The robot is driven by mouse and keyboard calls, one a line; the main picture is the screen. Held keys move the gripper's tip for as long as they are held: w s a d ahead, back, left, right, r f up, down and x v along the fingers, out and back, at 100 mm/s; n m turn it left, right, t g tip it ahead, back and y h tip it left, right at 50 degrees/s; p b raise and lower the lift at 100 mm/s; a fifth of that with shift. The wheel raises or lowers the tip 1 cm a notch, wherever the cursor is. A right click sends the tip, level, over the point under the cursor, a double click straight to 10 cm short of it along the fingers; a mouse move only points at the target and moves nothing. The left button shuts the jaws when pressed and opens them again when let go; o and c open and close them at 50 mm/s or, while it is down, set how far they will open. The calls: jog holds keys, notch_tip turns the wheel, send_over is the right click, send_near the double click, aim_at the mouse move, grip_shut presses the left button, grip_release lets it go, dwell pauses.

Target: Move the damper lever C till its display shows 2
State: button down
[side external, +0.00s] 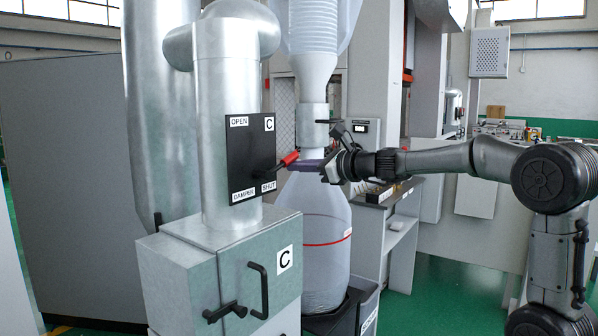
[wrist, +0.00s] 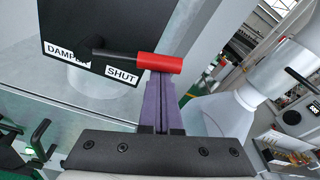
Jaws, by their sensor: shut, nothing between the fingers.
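The damper lever C has a black arm and a red handle (side external: 289,158); it points right and slightly up from the black plate (side external: 247,150) marked OPEN, C, DAMPER and SHUT. In the wrist view the red handle (wrist: 160,63) lies across the tips of my purple fingers. My gripper (side external: 302,166) is shut and empty, with its fingertips at the handle's underside; it also shows in the wrist view (wrist: 162,80). They look in contact or nearly so. A small lit display (side external: 359,128) on a grey panel behind is too small to read.
The metal duct (side external: 228,100) carrying the plate rises from a box marked C with a black handle (side external: 264,290). A translucent bag (side external: 318,220) hangs behind my fingers. A grey shelf (side external: 392,215) stands beyond it. Room in front of the handle looks clear.

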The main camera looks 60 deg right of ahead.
jog(key=shift+a+r+n, duration=0.15)
jog(key=shift+r+n, duration=0.45)
notch_tip(320, 180, down, 4)
jog(key=d, duration=0.2)
jog(key=s+r, duration=0.1)
jog(key=s, duration=0.8)
jog(key=w+a+r, duration=0.2)
jog(key=w, duration=0.7)
jog(key=shift+r+m, duration=0.2)
jog(key=shift+m, duration=0.2)
